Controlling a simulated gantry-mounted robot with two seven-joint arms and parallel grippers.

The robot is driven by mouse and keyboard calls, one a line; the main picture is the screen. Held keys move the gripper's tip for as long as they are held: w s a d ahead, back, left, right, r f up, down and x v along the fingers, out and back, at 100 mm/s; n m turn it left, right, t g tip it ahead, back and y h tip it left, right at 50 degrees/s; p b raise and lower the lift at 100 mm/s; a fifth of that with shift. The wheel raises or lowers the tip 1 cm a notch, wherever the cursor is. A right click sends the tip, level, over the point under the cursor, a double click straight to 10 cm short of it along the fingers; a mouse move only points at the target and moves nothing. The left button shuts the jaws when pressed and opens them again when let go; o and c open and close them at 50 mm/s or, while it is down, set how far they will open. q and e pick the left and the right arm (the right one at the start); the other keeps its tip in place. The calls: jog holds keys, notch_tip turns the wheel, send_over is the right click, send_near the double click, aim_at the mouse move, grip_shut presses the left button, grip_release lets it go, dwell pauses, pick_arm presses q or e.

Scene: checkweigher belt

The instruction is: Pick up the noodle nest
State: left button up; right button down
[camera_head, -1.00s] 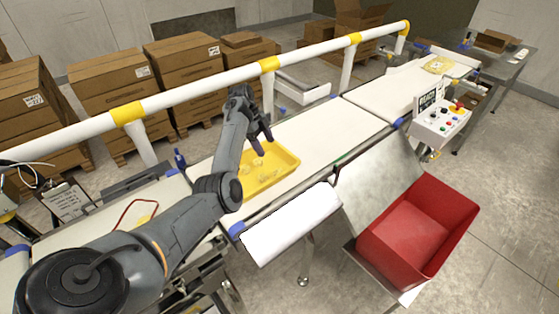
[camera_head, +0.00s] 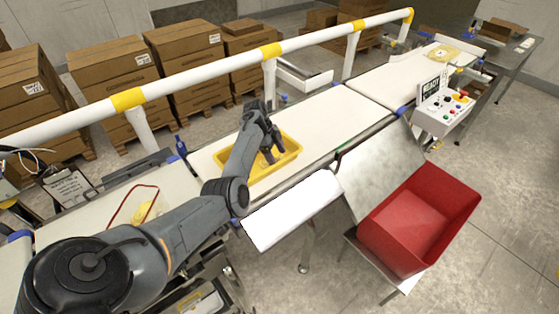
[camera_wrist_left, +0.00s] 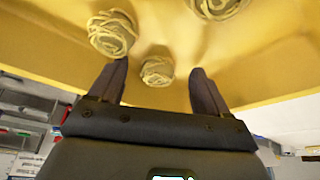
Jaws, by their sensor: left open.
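My left gripper (camera_head: 270,157) is open, its fingers pointing down at the yellow tray (camera_head: 291,148) on the belt. In the left wrist view, the yellow tray (camera_wrist_left: 40,55) fills the upper part. One pale noodle nest (camera_wrist_left: 157,71) lies between the two spread fingers (camera_wrist_left: 153,88), apart from both. A second noodle nest (camera_wrist_left: 112,33) lies up and to the left, and a third noodle nest (camera_wrist_left: 216,8) is cut off at the top edge. In the head view my arm and fingers hide much of the tray's inside. My right gripper is not in view.
A white guard rail (camera_head: 205,74) runs behind the belt (camera_head: 335,113). A red bin (camera_head: 420,215) and a button box (camera_head: 443,110) stand at the right. A red loop (camera_head: 122,207) and a yellow item (camera_head: 146,193) lie on the left belt part.

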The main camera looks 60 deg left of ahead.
pick_arm(q)
jog(key=shift+d+f, duration=0.15)
jog(key=shift+f, duration=0.1)
jog(key=shift+w+d, duration=0.1)
jog(key=c, duration=1.1)
jog(key=shift+r, duration=0.15)
